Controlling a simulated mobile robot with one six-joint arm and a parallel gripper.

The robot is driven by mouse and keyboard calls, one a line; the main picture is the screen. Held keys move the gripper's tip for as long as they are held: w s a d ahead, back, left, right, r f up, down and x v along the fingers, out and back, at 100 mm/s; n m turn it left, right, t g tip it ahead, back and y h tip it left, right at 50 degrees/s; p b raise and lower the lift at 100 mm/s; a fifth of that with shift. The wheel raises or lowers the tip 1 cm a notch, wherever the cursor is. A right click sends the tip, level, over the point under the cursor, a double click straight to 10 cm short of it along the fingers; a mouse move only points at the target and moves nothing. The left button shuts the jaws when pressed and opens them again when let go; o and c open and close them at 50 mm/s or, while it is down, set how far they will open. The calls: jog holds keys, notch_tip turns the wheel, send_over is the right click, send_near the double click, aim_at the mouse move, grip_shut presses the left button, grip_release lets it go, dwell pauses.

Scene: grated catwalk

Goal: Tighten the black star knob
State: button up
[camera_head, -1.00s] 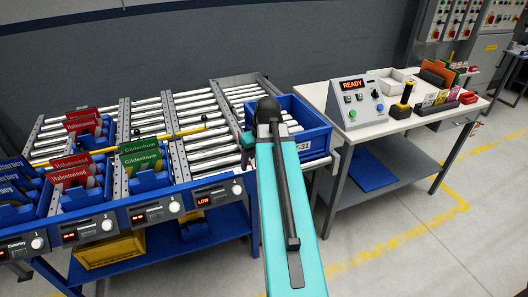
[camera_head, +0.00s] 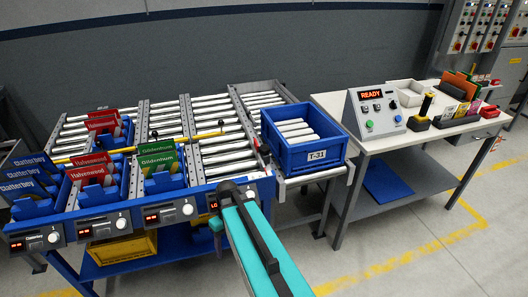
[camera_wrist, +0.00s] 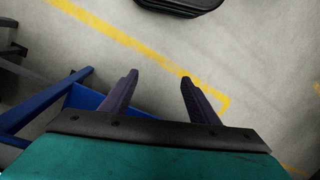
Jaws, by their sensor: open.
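I cannot make out a black star knob for certain in either view. A small dark piece (camera_head: 221,122) sits at the right end of a yellow rod (camera_head: 195,136) lying across the roller lanes; its shape is too small to tell. My gripper (camera_wrist: 158,77) is open and empty in the wrist view, its two dark fingers apart over the floor. In the head view my teal arm rises from the bottom edge to the front of the roller rack, and the fingers cannot be made out there.
The roller rack (camera_head: 199,114) holds red, green and blue signs in blue holders. A blue bin (camera_head: 318,159) labelled T-31 stands at its right end. A white table (camera_head: 376,142) carries a control box (camera_head: 375,108) reading READY. Floor with yellow lines (camera_head: 430,249) is open at front right.

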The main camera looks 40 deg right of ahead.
jog(key=s+a+f+g, duration=0.1)
jog(key=s+a+f, duration=0.3)
jog(key=s+f, duration=0.2)
jog(key=s+a+f+g+h, duration=0.1)
jog(key=s+a+f+g, duration=0.1)
jog(key=s+a+f, duration=0.2)
jog(key=s+a+f+g+h, duration=0.1)
jog(key=s+a+f, duration=0.3)
jog(key=s+f, duration=0.6)
jog(key=shift+s+a+f, duration=0.15)
jog(key=shift+s+a, duration=0.05)
jog(key=shift+s, duration=0.85)
jog(key=shift+c, duration=0.3)
jog(key=c, duration=0.5)
jog(key=shift+a, duration=0.1)
jog(key=shift+c, duration=0.2)
